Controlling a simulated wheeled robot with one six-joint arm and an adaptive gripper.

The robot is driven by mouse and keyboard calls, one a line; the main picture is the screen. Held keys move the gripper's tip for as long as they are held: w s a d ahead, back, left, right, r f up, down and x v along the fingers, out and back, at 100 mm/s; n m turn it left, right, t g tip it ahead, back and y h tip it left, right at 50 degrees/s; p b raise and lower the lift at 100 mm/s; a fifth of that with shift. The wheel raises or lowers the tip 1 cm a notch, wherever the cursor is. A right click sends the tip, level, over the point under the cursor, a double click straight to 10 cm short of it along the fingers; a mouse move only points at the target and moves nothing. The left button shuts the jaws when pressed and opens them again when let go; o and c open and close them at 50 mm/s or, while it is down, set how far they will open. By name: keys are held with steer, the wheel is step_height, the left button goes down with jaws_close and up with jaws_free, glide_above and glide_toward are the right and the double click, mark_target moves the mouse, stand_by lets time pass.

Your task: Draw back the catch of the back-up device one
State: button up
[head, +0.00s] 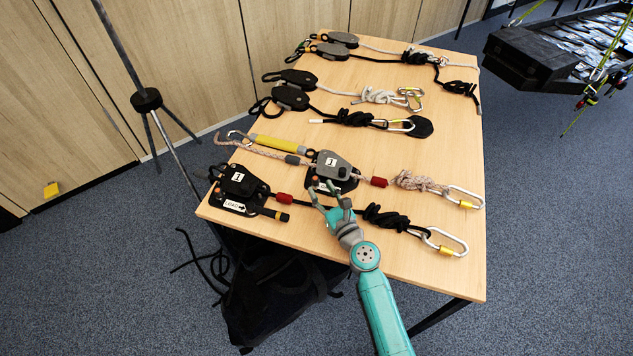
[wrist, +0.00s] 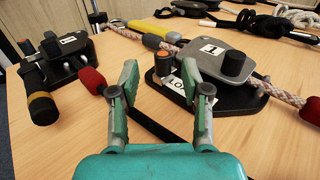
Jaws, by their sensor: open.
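Two rope devices lie near the table's front. The grey-plated device (head: 333,166) carries a white label reading 1, and a pink-flecked rope runs through it; it also shows in the wrist view (wrist: 221,58). The black device (head: 238,181) lies to its left, with a white label and a "LOAD" arrow plate; it also shows in the wrist view (wrist: 72,47). I cannot tell which is the back-up device. My gripper (head: 328,190) is open and empty, just in front of the grey-plated device. In the wrist view, an orange-topped knob (wrist: 164,65) on that device appears between my fingertips (wrist: 160,82).
A yellow-sleeved piece (head: 280,143) lies behind the devices. Knotted ropes end in carabiners (head: 464,197) at the right. Several pulleys (head: 290,97) with ropes lie further back. A black tripod (head: 147,100) stands left of the table (head: 420,282). The front right tabletop is bare.

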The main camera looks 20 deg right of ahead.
steer(key=s, duration=0.4)
steer(key=s+d, duration=0.1)
steer(key=s, duration=0.2)
steer(key=shift+s, duration=0.1)
stand_by(0.5)
